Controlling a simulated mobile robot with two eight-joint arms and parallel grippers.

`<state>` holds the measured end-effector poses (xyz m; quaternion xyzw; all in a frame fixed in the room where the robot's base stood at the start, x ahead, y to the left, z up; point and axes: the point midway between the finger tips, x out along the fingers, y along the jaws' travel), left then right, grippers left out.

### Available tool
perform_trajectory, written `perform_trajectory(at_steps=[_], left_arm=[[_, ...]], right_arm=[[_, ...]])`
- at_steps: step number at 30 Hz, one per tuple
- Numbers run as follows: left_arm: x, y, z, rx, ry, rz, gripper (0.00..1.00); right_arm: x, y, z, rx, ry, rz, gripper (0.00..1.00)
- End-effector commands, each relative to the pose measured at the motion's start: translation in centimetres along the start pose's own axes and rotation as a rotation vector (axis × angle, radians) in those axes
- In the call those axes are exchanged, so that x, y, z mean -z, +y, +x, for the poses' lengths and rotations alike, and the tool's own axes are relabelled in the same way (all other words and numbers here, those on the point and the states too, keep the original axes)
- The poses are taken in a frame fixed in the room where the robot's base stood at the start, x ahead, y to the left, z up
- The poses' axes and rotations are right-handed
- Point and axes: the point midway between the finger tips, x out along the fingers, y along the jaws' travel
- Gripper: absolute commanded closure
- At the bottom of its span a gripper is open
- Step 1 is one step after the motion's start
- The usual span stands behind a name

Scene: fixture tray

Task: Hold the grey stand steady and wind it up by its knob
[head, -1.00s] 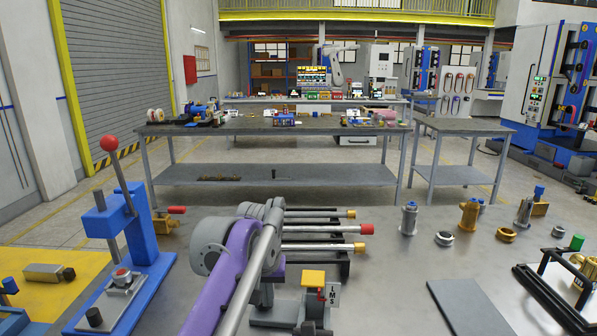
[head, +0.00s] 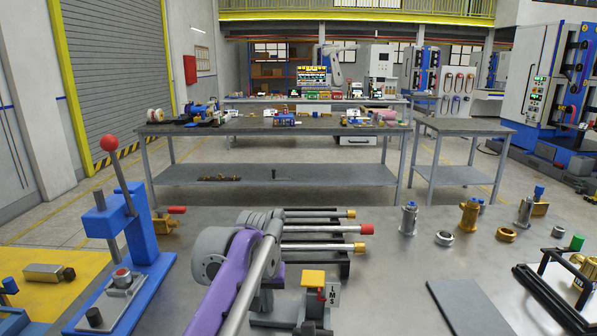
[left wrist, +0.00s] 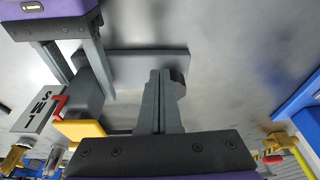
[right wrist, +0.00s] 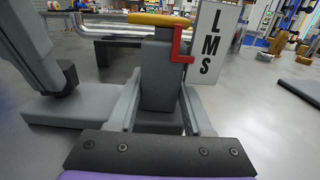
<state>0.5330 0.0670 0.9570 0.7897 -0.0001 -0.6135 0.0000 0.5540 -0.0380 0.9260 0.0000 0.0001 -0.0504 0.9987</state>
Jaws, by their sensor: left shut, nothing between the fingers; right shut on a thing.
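The grey stand has a yellow top (head: 313,278), a red pointer and an LMS plate (head: 332,293). Its flat base (left wrist: 150,66) lies on the bench. My right gripper (right wrist: 160,100) is shut on the grey upright body (right wrist: 158,82) of the stand, one finger on each side. My left gripper (left wrist: 160,80) points down over the base beside the body, with its fingers together and empty. A dark knob-like piece (left wrist: 178,84) shows right beside its fingertips. I cannot tell whether they touch. In the head view the left arm partly hides the stand's left side.
A blue lever press (head: 130,255) stands at the left. Behind the stand is a black rack with metal rods (head: 320,230). A grey plate (head: 468,307) and a black-framed tray (head: 545,300) lie to the right, with metal fittings (head: 408,218) behind.

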Motion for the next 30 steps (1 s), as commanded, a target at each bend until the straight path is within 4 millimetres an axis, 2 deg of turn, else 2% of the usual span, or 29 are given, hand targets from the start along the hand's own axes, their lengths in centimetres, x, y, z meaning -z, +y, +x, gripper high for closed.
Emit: perform_trajectory(at_steps=[14,30], left_arm=[[0.1,-0.3,0.0,0.001,0.002,0.0,1.0],[-0.1,-1.7,0.0,0.001,0.001,-0.001,1.0]], right_arm=[[0.0,0.0,0.0,0.0,0.0,-0.001,0.99],[0.0,0.0,0.0,0.001,0.0,-0.001,0.99]])
